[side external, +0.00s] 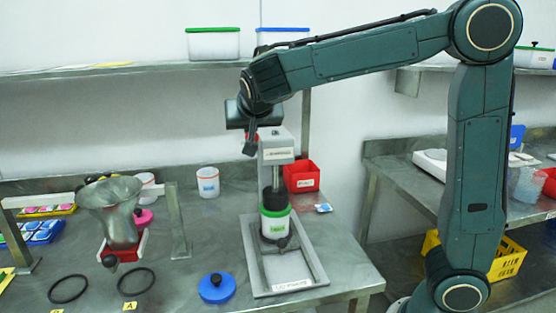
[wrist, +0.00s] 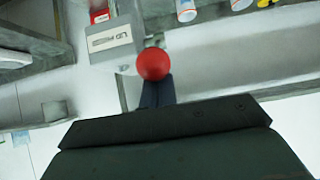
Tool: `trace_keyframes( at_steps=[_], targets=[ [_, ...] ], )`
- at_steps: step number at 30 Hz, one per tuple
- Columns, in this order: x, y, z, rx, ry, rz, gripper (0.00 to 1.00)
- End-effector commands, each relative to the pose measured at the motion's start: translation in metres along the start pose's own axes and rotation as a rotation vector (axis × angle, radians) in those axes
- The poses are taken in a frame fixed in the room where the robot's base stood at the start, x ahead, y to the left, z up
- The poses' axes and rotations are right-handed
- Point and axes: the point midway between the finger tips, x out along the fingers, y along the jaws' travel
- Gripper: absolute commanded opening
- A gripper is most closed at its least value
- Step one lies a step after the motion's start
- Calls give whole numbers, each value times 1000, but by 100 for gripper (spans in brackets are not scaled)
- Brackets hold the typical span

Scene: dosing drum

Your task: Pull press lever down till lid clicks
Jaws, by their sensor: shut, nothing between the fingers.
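The lid press (side external: 276,146) stands on a grey base plate near the right of the bench, its head also in the wrist view (wrist: 110,40). A white jar with a green band (side external: 275,225) stands under its dark ram (side external: 273,199). The lever's red ball knob (wrist: 153,64) is beside the press head in the wrist view; the lever's rod is hidden. My gripper (side external: 251,150) is at the left of the press head. Its dark fingers (wrist: 157,90) are shut and empty, with the tips right at the knob. I cannot tell whether they touch it.
A steel funnel (side external: 110,196) stands at the left. A blue lid (side external: 216,287) and black rings (side external: 68,288) lie in front. A white cup (side external: 208,181) and a red bin (side external: 301,177) stand behind the press. A shelf (side external: 150,67) runs along the wall.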

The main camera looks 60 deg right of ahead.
Motion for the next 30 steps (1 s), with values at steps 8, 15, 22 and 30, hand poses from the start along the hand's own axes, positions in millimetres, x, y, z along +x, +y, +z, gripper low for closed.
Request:
trace_keyframes(
  at_steps=[8, 15, 22, 30],
  targets=[
    [2, 0, 10, -3, -2, 1, 0],
    [2, 0, 9, -2, -3, 1, 0],
    [3, 0, -3, 1, -1, 1, 0],
    [3, 0, -26, 1, 0, 2, 0]
  ],
)
